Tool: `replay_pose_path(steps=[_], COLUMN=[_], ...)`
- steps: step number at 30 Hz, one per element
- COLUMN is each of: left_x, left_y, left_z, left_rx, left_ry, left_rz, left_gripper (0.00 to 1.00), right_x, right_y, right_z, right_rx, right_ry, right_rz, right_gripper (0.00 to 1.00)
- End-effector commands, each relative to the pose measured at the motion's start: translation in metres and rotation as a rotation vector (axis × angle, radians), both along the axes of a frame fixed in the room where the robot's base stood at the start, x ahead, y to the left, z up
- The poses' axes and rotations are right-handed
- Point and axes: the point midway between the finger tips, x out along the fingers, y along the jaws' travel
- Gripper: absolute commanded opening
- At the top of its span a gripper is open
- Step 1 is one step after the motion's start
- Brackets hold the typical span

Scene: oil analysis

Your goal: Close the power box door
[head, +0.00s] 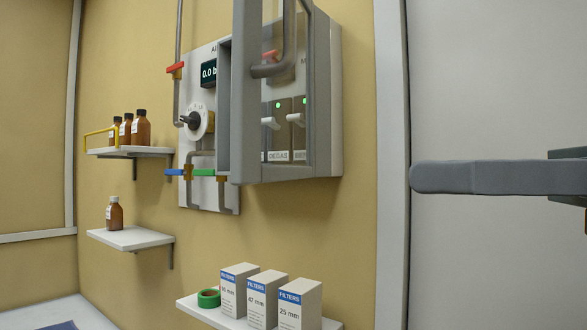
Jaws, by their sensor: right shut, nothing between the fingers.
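The power box (327,95) is a grey box on the yellow wall, top centre, cut off by the upper edge. Its grey-framed door (246,110) stands over its front, with the frame's near side at the left and a strip of the box showing past it. How far the door is ajar is hard to tell. A bent dark grey bar (289,45) shows on the door. White switches and green lights show inside the frame. My right gripper (418,177) is shut and empty, seen edge-on, right of the box and apart from it. My left gripper is out of view.
A gauge panel (201,95) with pipes and coloured valve levers is left of the box. Shelves with brown bottles (141,128) are further left. A shelf below holds filter boxes (263,297) and green tape (208,298). A white post (391,200) stands between box and gripper.

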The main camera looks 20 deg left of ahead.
Motion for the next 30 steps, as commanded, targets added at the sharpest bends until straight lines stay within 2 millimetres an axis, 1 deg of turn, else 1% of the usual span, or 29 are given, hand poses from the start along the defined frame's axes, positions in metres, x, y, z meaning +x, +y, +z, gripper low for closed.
replay_pose_path(steps=[1, 6, 15, 18, 24, 30], left_x=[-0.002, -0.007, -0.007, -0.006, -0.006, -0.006], left_y=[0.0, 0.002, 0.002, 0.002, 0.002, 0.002], left_z=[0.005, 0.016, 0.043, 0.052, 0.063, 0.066], left_rx=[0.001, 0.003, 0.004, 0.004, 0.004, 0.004], left_ry=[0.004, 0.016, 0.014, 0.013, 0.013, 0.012], left_rz=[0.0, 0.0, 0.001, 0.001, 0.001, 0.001], left_gripper=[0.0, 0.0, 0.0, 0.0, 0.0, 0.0], right_x=[0.0, -0.001, -0.001, 0.0, 0.001, 0.001], right_y=[0.006, 0.031, 0.085, 0.099, 0.119, 0.127], right_z=[0.002, 0.004, 0.005, 0.005, 0.003, 0.001], right_rx=[-0.001, -0.002, -0.001, -0.001, 0.0, 0.0], right_ry=[0.0, 0.0, 0.0, 0.002, 0.0, 0.0], right_rz=[0.002, 0.004, 0.005, 0.004, 0.001, 0.001], right_gripper=[0.0, 0.0, 0.0, 0.0, 0.0, 0.0])
